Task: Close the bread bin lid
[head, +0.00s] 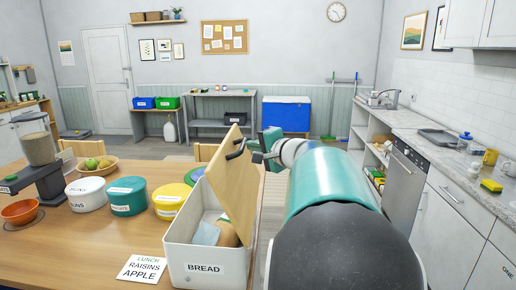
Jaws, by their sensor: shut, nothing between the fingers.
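The bread bin (176,257) is a white box labelled "BREAD" at the front right of the wooden table. Its wooden lid (233,177) is raised and leans steeply upright, so the bin stands open. A loaf (229,237) and a pale bluish packet lie inside. My gripper (236,153) is shut and empty. Its dark fingers are at the upper part of the lid, near the top edge; I cannot tell if they touch it. My teal arm reaches in from the right and hides the floor behind it.
On the table stand a white tub (86,197), a teal tub (127,199), a yellow tub (168,201), a fruit bowl (97,167), an orange bowl (19,212) and a grinder-like machine. A card (142,269) lies left of the bin. Chairs stand behind the table.

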